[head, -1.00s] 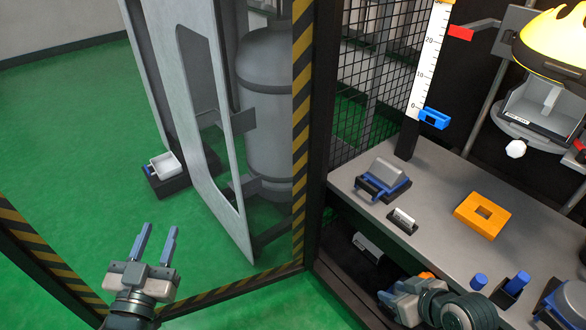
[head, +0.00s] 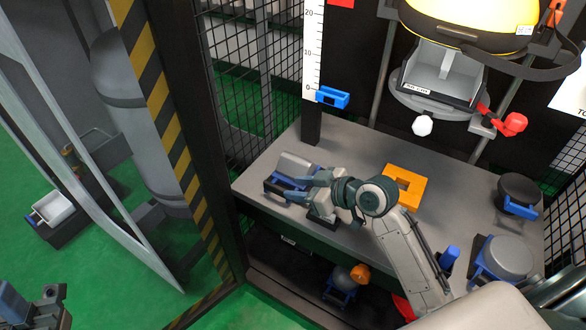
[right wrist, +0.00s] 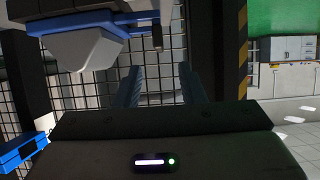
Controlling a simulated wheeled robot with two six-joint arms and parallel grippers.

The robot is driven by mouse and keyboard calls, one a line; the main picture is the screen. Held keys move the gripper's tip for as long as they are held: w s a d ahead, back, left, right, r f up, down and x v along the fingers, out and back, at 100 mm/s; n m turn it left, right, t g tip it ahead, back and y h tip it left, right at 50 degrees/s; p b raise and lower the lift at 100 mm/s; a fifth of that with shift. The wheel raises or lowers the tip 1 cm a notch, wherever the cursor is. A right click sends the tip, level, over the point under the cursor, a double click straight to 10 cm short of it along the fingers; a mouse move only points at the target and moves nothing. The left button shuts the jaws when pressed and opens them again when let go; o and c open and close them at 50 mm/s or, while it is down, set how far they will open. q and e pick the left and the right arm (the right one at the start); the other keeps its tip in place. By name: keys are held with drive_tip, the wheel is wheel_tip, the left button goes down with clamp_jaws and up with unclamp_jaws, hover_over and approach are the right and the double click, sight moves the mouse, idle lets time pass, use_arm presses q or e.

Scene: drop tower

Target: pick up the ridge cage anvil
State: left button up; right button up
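The ridge cage anvil, which I take to be the grey ridge-topped block (head: 294,165) with a blue handled base, sits on the left part of the bench in the head view. It also shows at the upper left of the right wrist view (right wrist: 85,48). My right gripper (head: 296,188) is beside its right front side, fingers pointing left. In the right wrist view the fingers (right wrist: 160,88) stand apart with nothing between them. The block lies off to one side of them. My left gripper (head: 30,305) is cut off at the lower left; its finger opening is unclear.
The grey bench (head: 350,150) also holds an orange square frame (head: 405,187), a black round piece (head: 518,188) and a grey round piece (head: 507,257). A striped post (head: 165,110) and mesh stand left. The drop carriage (head: 440,75) hangs behind.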

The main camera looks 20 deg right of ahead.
sight(276, 186)
drive_tip(key=shift+b+x, duration=1.05)
drive_tip(key=shift+x, duration=2.95)
drive_tip(key=shift+s+d+f, duration=0.1)
drive_tip(key=shift+f, duration=0.05)
clamp_jaws()
